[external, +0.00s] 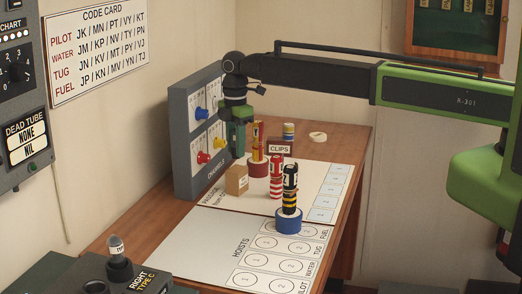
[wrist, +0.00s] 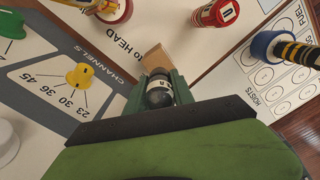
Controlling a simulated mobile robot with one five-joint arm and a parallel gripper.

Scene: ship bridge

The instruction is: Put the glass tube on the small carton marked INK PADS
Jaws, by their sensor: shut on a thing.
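My gripper (external: 237,138) points down beside the grey channel panel, above the board. In the wrist view my gripper (wrist: 159,98) is shut on a small tube with a dark rounded end and a white lettered band, which looks like the glass tube (wrist: 158,92). The fingers hide most of it in the external view. A small brown carton (external: 237,181) stands on the board just below my gripper; its lettering is too small to read. It also shows partly in the wrist view (wrist: 156,59), just beyond the fingertips. The held tube appears apart from it.
A grey panel (external: 185,150) with coloured knobs stands close left of my gripper. Striped cylinders on red and blue bases (external: 289,222) stand to the right. A carton marked CLIPS (external: 280,148) is behind. Another tube (external: 116,246) stands in a dark socket at front left.

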